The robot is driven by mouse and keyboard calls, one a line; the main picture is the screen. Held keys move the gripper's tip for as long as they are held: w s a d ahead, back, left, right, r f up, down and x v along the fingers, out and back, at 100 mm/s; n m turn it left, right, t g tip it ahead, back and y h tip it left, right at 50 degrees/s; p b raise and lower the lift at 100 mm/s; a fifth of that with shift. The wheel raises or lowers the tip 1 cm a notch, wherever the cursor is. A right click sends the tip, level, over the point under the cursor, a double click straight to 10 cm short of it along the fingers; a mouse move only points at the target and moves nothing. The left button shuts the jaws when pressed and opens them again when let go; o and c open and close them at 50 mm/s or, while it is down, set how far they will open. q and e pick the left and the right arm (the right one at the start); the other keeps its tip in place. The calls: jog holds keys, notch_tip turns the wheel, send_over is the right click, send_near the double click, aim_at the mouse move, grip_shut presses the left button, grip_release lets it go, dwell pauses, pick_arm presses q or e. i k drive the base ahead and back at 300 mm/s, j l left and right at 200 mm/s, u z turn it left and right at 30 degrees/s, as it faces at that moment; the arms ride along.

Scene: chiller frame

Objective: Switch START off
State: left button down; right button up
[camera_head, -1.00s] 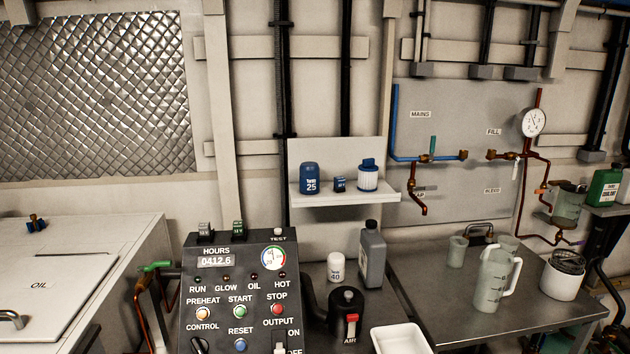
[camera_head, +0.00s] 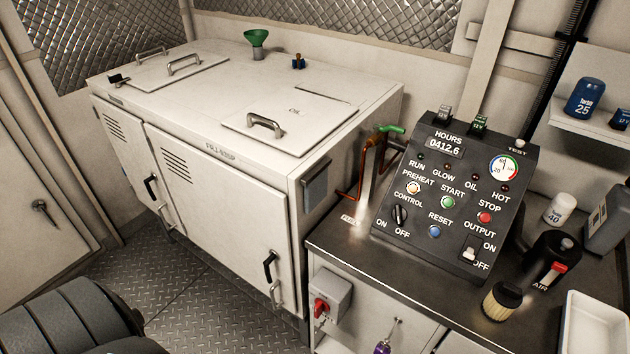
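The black control panel (camera_head: 452,190) stands sloped on the counter at the right. Its START button (camera_head: 448,202) is a round green button in a pale ring, below the START label and between PREHEAT (camera_head: 413,188) and the red STOP button (camera_head: 484,217). I cannot tell whether START is lit or pressed in. A blue RESET button (camera_head: 434,231) sits below it, with a black CONTROL knob (camera_head: 400,215) to the left and a white OUTPUT switch (camera_head: 470,254) to the right.
A large white cabinet (camera_head: 222,190) with lids and doors stands left of the counter (camera_head: 340,240). A copper pipe with a green lever (camera_head: 391,129) is close to the panel's left side. A black canister (camera_head: 552,260), a filter (camera_head: 502,301) and a white tray (camera_head: 597,325) crowd its right.

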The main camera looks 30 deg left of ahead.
aim_at(320, 306)
jog(key=u, duration=0.95)
jog(key=i+j, duration=0.05)
